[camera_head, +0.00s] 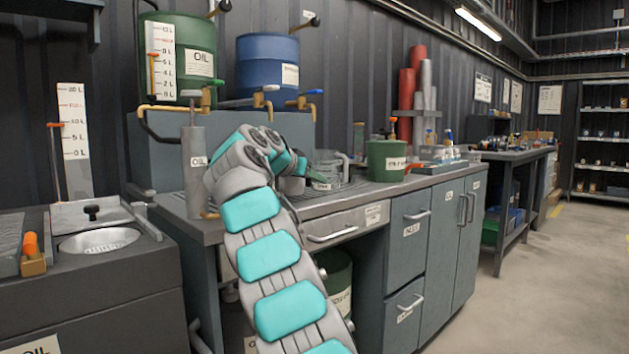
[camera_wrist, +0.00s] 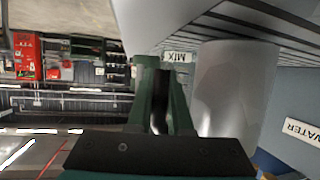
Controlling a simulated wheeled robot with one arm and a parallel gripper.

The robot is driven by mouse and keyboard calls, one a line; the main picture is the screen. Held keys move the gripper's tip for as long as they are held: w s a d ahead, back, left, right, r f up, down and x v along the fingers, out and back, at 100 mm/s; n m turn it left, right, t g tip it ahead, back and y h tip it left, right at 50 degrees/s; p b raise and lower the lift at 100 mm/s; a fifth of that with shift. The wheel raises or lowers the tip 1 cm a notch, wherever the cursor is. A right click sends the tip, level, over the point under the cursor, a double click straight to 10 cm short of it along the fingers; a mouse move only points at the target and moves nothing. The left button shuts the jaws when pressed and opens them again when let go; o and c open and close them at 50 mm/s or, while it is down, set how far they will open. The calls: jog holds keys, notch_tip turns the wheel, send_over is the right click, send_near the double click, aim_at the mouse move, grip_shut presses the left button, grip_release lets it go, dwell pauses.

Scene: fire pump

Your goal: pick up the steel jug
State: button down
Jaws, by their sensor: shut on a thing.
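The steel jug (camera_head: 327,168) stands on the slatted part of the workbench, just beyond my gripper (camera_head: 316,184) in the head view. In the wrist view, the picture is upside down and the jug (camera_wrist: 235,95) is a plain grey cylinder right beside the fingers. My gripper (camera_wrist: 160,95) has green fingers closed with a dark narrow gap between them, at the jug's near side. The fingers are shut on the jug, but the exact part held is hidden. The jug appears upright and at bench level; whether it touches the slats is unclear.
A green container (camera_head: 387,160) stands on the bench to the right. A grey cylinder labelled OIL (camera_head: 194,170) stands at the left. Green (camera_head: 180,60) and blue (camera_head: 267,65) drums with taps are above the bench at the back. A WATER label (camera_wrist: 302,132) is close by in the wrist view.

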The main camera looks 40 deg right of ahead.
notch_tip(320, 180, up, 9)
jog(key=p, duration=0.7)
